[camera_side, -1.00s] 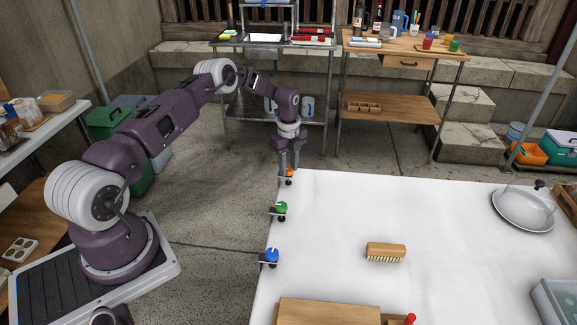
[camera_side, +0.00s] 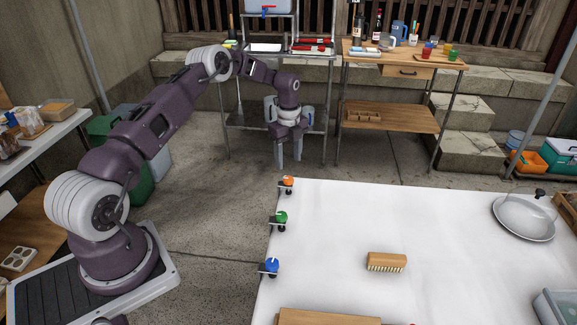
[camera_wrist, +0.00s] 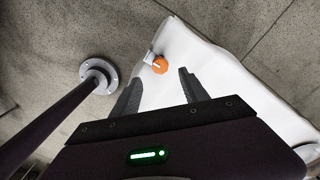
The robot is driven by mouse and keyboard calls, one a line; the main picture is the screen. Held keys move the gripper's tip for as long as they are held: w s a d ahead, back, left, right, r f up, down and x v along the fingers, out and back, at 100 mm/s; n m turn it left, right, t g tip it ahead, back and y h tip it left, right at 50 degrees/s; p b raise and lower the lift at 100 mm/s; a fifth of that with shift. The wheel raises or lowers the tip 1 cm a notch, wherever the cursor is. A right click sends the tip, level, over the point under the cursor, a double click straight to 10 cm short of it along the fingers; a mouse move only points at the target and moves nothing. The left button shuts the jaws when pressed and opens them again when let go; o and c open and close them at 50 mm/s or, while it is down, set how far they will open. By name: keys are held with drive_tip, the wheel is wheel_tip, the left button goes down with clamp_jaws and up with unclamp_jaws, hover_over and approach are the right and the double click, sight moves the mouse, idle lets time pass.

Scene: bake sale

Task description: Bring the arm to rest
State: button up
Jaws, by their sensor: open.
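My gripper (camera_side: 289,158) is open and empty in the side view, pointing down. It hangs in the air above and behind the far left corner of the white table (camera_side: 340,225). In the wrist view my gripper (camera_wrist: 157,85) shows two dark fingers spread apart. An orange knob clamp (camera_side: 287,182) sits at that corner, below the fingers and apart from them; it also shows in the wrist view (camera_wrist: 160,65).
Green (camera_side: 281,217) and blue (camera_side: 271,265) knob clamps line the table's left edge. A wooden brush (camera_side: 387,262) and a domed dish (camera_side: 523,220) lie on the table. Shelving with wooden tops (camera_side: 400,55) stands behind. The air around my gripper looks clear.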

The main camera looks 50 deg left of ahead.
drive_tip(key=s+d+r+n, duration=0.1)
drive_tip(key=d+r, duration=0.2)
drive_tip(key=r, duration=0.3)
drive_tip(key=s+d+r+n+t+y, duration=0.1)
drive_tip(key=d+r+n, duration=0.15)
drive_tip(key=r, duration=0.35)
drive_tip(key=s+d+r+n, duration=0.1)
drive_tip(key=d+r, duration=0.2)
drive_tip(key=r, duration=0.3)
drive_tip(key=s+d+r+n+t, duration=0.2)
drive_tip(key=s+d+r+n, duration=0.2)
drive_tip(key=s+d+r, duration=0.4)
drive_tip(key=s+d+r+n+t, duration=0.1)
drive_tip(key=s+d+n, duration=0.1)
drive_tip(key=s, duration=0.6)
drive_tip(key=s+d+r+n, duration=0.1)
drive_tip(key=s+d+n, duration=0.2)
drive_tip(key=s, duration=0.5)
drive_tip(key=s+d+n+t+h, duration=0.1)
drive_tip(key=s+n, duration=0.3)
drive_tip(key=s, duration=0.5)
drive_tip(key=shift+d+r+n+t, duration=0.3)
drive_tip(key=shift+d+r+n, duration=0.1)
drive_tip(key=shift+d, duration=0.25)
